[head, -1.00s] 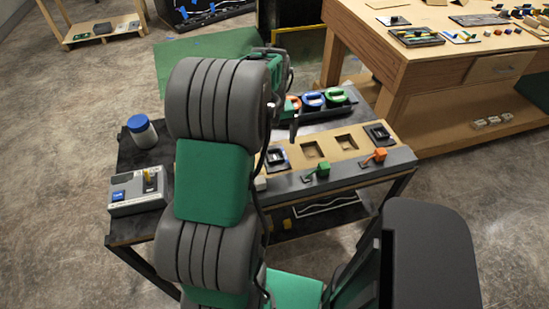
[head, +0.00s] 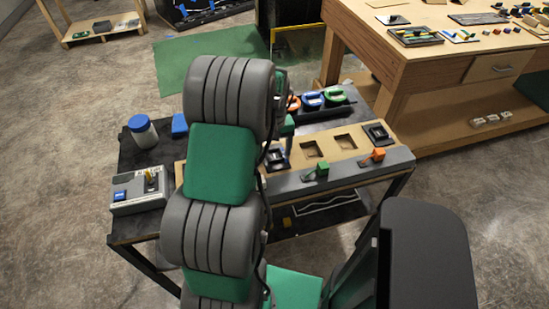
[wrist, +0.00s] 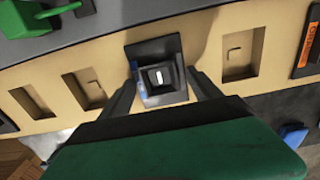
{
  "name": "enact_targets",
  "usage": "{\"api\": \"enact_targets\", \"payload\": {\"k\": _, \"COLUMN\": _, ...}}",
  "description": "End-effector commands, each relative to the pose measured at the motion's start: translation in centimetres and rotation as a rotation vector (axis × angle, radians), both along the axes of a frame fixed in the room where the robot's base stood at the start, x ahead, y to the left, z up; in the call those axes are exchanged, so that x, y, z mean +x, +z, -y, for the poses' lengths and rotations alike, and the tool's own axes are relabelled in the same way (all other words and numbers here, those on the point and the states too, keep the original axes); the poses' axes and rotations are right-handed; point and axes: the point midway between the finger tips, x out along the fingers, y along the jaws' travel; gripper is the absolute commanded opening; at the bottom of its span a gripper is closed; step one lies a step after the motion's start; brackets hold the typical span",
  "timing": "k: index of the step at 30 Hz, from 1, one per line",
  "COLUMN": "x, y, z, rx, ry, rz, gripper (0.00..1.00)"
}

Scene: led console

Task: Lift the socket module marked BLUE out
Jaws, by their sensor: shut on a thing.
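The black socket module (wrist: 160,72) has a blue strip on its left side in the wrist view; any lettering on it is unreadable. It also shows on the tan console panel in the head view (head: 276,158). My gripper (wrist: 163,76) has one finger on each side of the module and is shut on it. I cannot tell whether the module is clear of its recess. In the head view my arm hides most of the gripper. The tan panel (wrist: 208,60) has empty square recesses on both sides of the module.
A module with an orange label (wrist: 306,45) sits to the right in the wrist view. Another black module (head: 379,134) sits at the panel's right end. A green lever (head: 318,172) and an orange lever (head: 378,154) stand along the front edge. A blue-lidded jar (head: 142,131) stands at left.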

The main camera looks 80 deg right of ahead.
Motion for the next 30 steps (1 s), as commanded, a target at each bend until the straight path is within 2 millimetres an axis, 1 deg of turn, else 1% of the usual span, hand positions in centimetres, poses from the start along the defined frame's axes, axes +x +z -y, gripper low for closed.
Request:
{"api": "enact_targets", "payload": {"k": 1, "x": 0.1, "y": 0.0, "z": 0.0, "rx": 0.001, "ry": 0.001, "rz": 0.001, "gripper": 0.61}}
{"api": "enact_targets", "payload": {"k": 2, "x": 0.1, "y": 0.0, "z": 0.0, "rx": 0.001, "ry": 0.002, "rz": 0.001, "gripper": 0.58}}
{"api": "enact_targets", "payload": {"k": 12, "x": 0.1, "y": 0.0, "z": -0.1, "rx": 0.002, "ry": 0.003, "rz": 0.001, "gripper": 0.3}}
{"api": "enact_targets", "payload": {"k": 19, "x": 0.2, "y": 0.1, "z": 0.0, "rx": 0.001, "ry": 0.004, "rz": 0.002, "gripper": 0.3}}
{"api": "enact_targets", "payload": {"k": 23, "x": 0.1, "y": 0.8, "z": 0.0, "rx": -0.001, "ry": 0.004, "rz": 0.002, "gripper": 0.3}}
{"api": "enact_targets", "payload": {"k": 26, "x": 0.1, "y": 2.0, "z": 0.1, "rx": -0.003, "ry": 0.003, "rz": 0.002, "gripper": 0.3}}
{"api": "enact_targets", "payload": {"k": 28, "x": 0.0, "y": 3.3, "z": 0.0, "rx": -0.005, "ry": 0.001, "rz": 0.002, "gripper": 0.3}}
{"api": "enact_targets", "payload": {"k": 30, "x": -0.8, "y": 4.9, "z": -1.2, "rx": -0.006, "ry": 0.0, "rz": 0.001, "gripper": 0.3}}
